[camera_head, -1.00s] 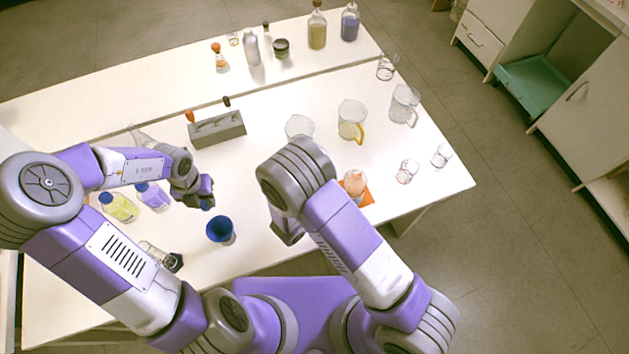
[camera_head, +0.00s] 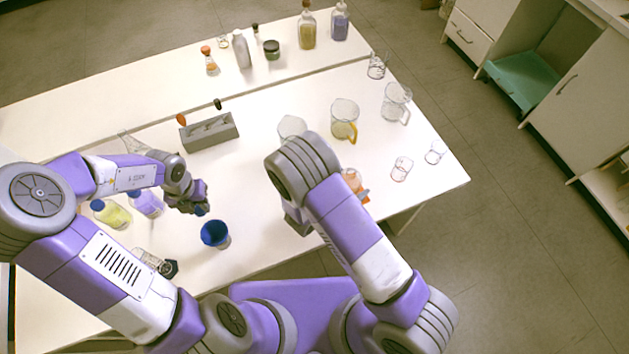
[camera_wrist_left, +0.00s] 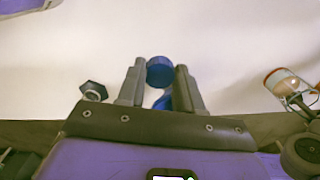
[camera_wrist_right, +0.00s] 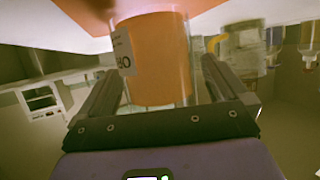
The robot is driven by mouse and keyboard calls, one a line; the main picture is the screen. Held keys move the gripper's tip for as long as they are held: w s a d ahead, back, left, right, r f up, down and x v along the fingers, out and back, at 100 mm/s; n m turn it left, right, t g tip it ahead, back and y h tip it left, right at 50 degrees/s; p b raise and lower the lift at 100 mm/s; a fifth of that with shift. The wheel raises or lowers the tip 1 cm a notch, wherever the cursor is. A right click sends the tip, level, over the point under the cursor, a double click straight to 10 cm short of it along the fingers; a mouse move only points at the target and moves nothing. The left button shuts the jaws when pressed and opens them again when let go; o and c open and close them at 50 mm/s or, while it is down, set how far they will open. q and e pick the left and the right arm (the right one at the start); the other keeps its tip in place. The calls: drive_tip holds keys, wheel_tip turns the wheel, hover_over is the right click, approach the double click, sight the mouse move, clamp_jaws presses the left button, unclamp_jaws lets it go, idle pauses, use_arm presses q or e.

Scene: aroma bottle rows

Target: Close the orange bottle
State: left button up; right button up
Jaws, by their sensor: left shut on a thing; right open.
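The orange bottle (camera_head: 350,177) stands near the table's right front, partly hidden by my right arm. In the right wrist view the bottle (camera_wrist_right: 162,65) is clear, with orange contents and a pale label. My right gripper (camera_wrist_right: 165,80) is open, with one finger on each side of the bottle. The bottle's mouth is hidden in the head view.
Yellow (camera_head: 115,215) and purple (camera_head: 146,203) bottles are on the left. A grey rack (camera_head: 208,132) and glass beakers (camera_head: 344,120) stand behind.

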drive_tip(key=c, duration=1.3)
drive_tip(key=shift+r, duration=0.15)
